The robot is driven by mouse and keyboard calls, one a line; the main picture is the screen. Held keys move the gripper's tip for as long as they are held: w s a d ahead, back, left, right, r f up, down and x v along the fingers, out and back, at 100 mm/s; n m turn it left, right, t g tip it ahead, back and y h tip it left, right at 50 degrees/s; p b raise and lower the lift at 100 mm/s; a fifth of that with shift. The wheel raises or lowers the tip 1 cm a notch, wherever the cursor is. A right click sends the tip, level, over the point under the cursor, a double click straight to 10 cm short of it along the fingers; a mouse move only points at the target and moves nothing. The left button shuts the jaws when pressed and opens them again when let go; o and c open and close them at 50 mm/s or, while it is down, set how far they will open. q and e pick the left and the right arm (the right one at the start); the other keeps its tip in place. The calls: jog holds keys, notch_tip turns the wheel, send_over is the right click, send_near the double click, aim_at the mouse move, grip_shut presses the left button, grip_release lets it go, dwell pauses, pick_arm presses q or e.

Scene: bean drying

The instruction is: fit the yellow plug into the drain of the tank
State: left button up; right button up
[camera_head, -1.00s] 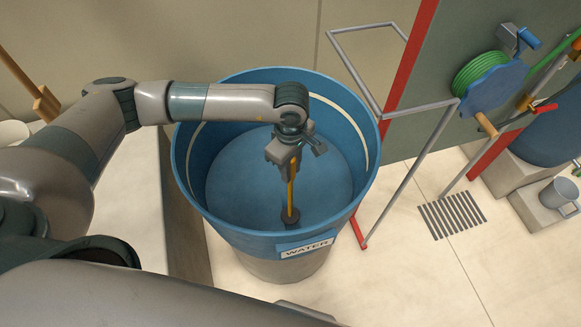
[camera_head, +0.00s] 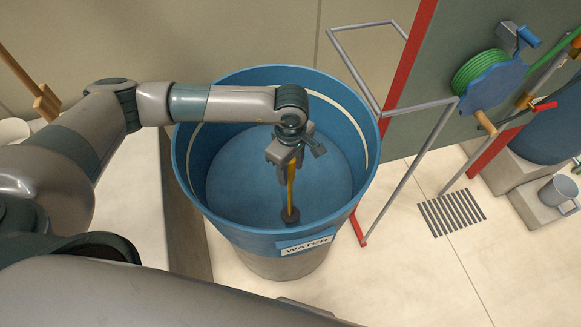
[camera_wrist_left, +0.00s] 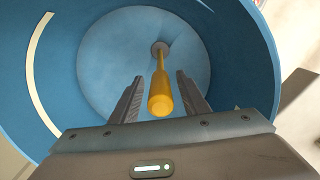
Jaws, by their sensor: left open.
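The blue tank (camera_head: 235,240) with a WATER label stands in the middle of the head view. The yellow plug (camera_head: 291,190) stands upright inside it, its dark foot at the tank floor near the front wall. Whether the foot is seated in the drain cannot be told; the drain itself is hidden. My left gripper (camera_head: 287,172) is over the tank, around the upper part of the plug's handle. In the left wrist view the fingers are apart, and the yellow handle (camera_wrist_left: 161,98) stands between them with gaps on both sides. My right gripper is not in view.
A grey metal frame (camera_head: 410,185) stands right of the tank. A green hose reel (camera_head: 480,72) hangs on the wall panel. A floor grate (camera_head: 452,214) and a grey mug (camera_head: 560,193) are at right. The tank's rim surrounds my left gripper.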

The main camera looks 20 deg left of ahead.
pick_arm(q)
jog(key=shift+r+b, duration=0.2)
jog(key=shift+b, duration=0.1)
jog(key=shift+r, duration=0.4)
notch_tip(320, 180, up, 9)
jog(key=b, duration=0.4)
jog(key=shift+r+b, duration=0.15)
jog(key=shift+b, duration=0.25)
jog(key=shift+r, duration=0.75)
jog(key=shift+r, duration=0.15)
